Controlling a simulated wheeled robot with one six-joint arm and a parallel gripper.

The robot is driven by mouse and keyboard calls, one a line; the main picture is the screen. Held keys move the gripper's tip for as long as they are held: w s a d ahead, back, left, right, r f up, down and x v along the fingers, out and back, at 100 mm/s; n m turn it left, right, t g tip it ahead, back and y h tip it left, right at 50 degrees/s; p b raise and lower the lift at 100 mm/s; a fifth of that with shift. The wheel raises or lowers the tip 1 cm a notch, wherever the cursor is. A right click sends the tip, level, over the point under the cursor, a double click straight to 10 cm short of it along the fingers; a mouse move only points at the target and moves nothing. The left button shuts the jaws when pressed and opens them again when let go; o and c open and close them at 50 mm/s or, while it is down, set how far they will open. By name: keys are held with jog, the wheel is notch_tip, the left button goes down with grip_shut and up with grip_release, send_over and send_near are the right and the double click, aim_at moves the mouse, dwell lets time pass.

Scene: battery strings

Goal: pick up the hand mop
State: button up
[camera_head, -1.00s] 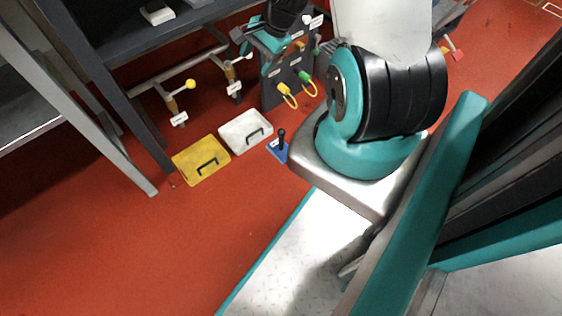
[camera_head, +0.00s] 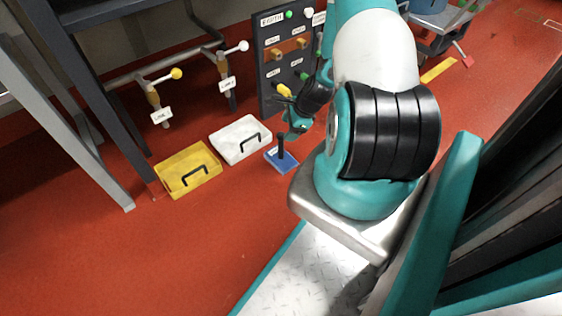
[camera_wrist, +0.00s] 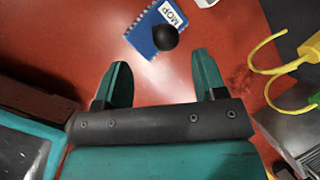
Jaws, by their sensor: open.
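The hand mop is a blue flat pad with a black upright handle. In the head view the hand mop (camera_head: 283,163) stands on the red floor, to the right of the white lidded box. In the wrist view the hand mop (camera_wrist: 150,30) lies ahead of the fingers, its white label reading MOP and its round black handle top facing the camera. My gripper (camera_wrist: 161,85) is open and empty, with its two teal fingers apart. In the head view my gripper (camera_head: 297,128) hangs just above and right of the mop's handle, apart from it as far as I can tell.
A yellow box (camera_head: 188,180) and a white box (camera_head: 240,150) with black handles sit left of the mop. A dark panel (camera_head: 268,75) with plugs stands behind my gripper. Open red floor lies in front.

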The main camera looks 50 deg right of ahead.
aim_at(283, 133)
jog(key=shift+b+x, duration=0.35)
jog(key=shift+x, duration=0.75)
jog(key=b+x, duration=0.4)
jog(key=x, duration=0.1)
jog(key=shift+w+d+b, duration=0.15)
jog(key=shift+d+b, duration=0.25)
grip_shut()
